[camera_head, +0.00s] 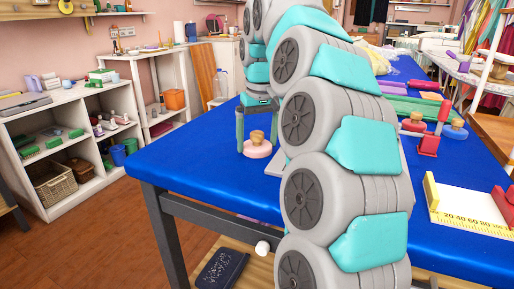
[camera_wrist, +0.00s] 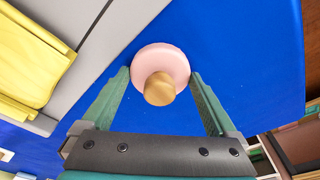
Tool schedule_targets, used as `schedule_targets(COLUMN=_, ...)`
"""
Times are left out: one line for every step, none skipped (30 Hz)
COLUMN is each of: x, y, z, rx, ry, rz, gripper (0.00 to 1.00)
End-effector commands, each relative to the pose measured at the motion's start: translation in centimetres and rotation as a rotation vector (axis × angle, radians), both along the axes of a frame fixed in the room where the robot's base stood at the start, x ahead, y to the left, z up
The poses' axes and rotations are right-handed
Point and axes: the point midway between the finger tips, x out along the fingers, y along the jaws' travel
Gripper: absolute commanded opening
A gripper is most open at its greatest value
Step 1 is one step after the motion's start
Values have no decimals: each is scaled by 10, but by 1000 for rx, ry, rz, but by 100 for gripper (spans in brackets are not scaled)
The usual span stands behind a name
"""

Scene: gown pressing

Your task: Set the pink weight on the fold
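The pink weight (camera_head: 258,150) is a round pink disc with a wooden knob and stands upright on the blue table near its left edge. My gripper (camera_head: 256,139) points down over it with its fingers spread. In the wrist view the weight (camera_wrist: 150,58) and its knob lie between the two open fingertips (camera_wrist: 160,76). I see gaps beside the knob, so the fingers do not appear closed on it. A folded yellow cloth (camera_wrist: 30,55) lies on a grey board (camera_wrist: 98,50) left of the weight in the wrist view. Which part is the fold, I cannot tell. My arm hides this area in the head view.
Red and blue weights (camera_head: 454,130), a red clamp-like tool (camera_head: 432,132) and a yellow-edged ruler board (camera_head: 470,207) lie at the right. White shelves (camera_head: 70,110) stand at the left.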

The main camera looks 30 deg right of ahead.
Motion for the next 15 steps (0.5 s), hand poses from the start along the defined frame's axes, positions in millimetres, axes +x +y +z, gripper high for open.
schedule_targets(x=0, y=0, z=0, rx=0, ry=0, rz=0, gripper=67)
schedule_targets(x=0, y=0, z=0, rx=0, ry=0, rz=0, gripper=64)
schedule_targets(x=0, y=0, z=0, rx=0, ry=-1, rz=0, gripper=60)
schedule_targets(x=0, y=0, z=0, rx=0, ry=-1, rz=0, gripper=56)
schedule_targets(x=0, y=0, z=0, rx=0, ry=-1, rz=0, gripper=53)
schedule_targets(x=0, y=0, z=0, rx=0, ry=-1, rz=0, gripper=48)
schedule_targets(x=0, y=0, z=0, rx=0, ry=-1, rz=0, gripper=45)
schedule_targets(x=0, y=0, z=0, rx=0, ry=-1, rz=0, gripper=42)
schedule_targets(x=0, y=0, z=0, rx=0, ry=-1, rz=0, gripper=37)
schedule_targets(x=0, y=0, z=0, rx=0, ry=-1, rz=0, gripper=34)
schedule_targets(x=0, y=0, z=0, rx=0, ry=-1, rz=0, gripper=30)
schedule_targets(x=0, y=0, z=0, rx=0, ry=-1, rz=0, gripper=26)
schedule_targets(x=0, y=0, z=0, rx=0, ry=-1, rz=0, gripper=22)
schedule_targets(x=0, y=0, z=1, rx=0, ry=-1, rz=0, gripper=19)
schedule_targets(x=0, y=0, z=1, rx=0, ry=-1, rz=0, gripper=14)
